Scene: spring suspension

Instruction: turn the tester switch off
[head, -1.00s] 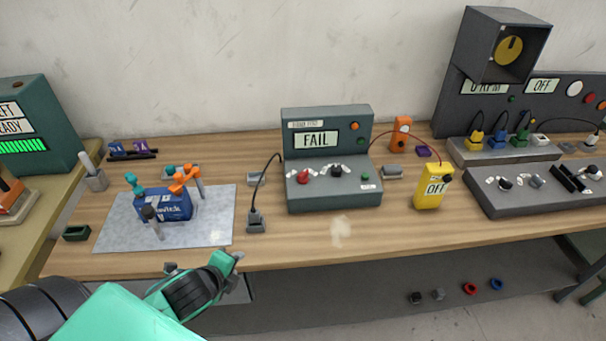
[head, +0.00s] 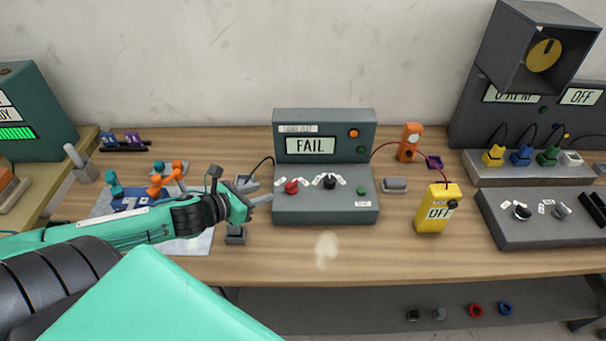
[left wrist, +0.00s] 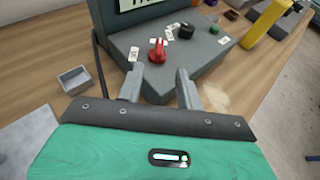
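The tester (head: 325,208) is a dark grey console in the middle of the table, and its screen (head: 311,146) reads FAIL. On its sloped panel are a red switch knob (head: 291,186), a black knob (head: 330,181) and a green button (head: 361,190). My left gripper (head: 262,193) is at the console's left side, pointing at the red knob. In the left wrist view the two fingers (left wrist: 160,82) are apart and empty, and the red knob (left wrist: 158,50) stands just beyond them, between their lines. My right gripper is in neither view.
A yellow meter (head: 436,212) reading OFF stands right of the tester, with a red cable to an orange device (head: 408,141). A black cable runs at the tester's left, near a small grey tray (left wrist: 75,79).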

